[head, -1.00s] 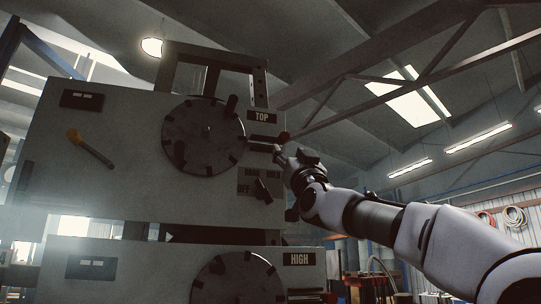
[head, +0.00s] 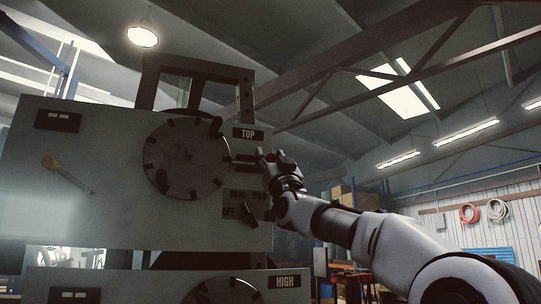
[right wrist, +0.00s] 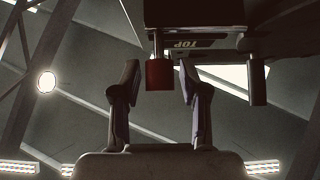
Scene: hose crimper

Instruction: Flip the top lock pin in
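The top lock pin has a red end (right wrist: 159,74) that hangs between the two fingers of my right gripper (right wrist: 160,85) in the right wrist view. The fingers are open, with a gap on each side of it. In the head view my right gripper (head: 267,158) is at the machine's right edge, just below the TOP label (head: 248,134). The dark pin shaft (head: 244,157) shows beside it, and the red end is hidden there. The TOP label also shows upside down in the right wrist view (right wrist: 186,44). My left gripper is not in view.
The large grey machine panel (head: 110,215) carries a round dial (head: 186,160), a yellow-ended lever (head: 68,175) and a small switch (head: 249,211) below my right gripper. The HIGH label (head: 285,281) is lower down. The space right of the panel is open around my arm.

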